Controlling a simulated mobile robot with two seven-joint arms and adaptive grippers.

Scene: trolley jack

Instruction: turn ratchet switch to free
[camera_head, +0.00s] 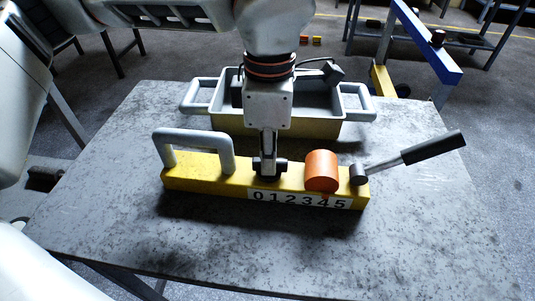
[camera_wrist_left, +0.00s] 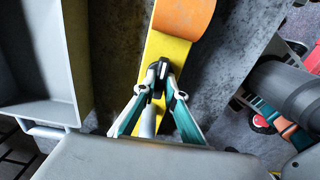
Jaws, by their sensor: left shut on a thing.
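The yellow jack body (camera_head: 205,176) lies across the table, with a grey loop handle (camera_head: 193,138) at its left end. An orange cylinder (camera_head: 321,170) and a lever with a black grip (camera_head: 433,147) are at its right end. My left gripper (camera_head: 268,168) points down over the middle of the body, left of the orange cylinder. In the left wrist view its fingertips (camera_wrist_left: 160,80) are closed around a small dark switch (camera_wrist_left: 158,84) on the yellow top. The fingers hide much of the switch, so its setting cannot be read. My right gripper is not in view.
A grey tray with side handles (camera_head: 358,102) stands behind the jack, close to my left gripper. A number strip (camera_head: 300,199) runs along the jack's front. The front of the grey table (camera_head: 250,250) is clear.

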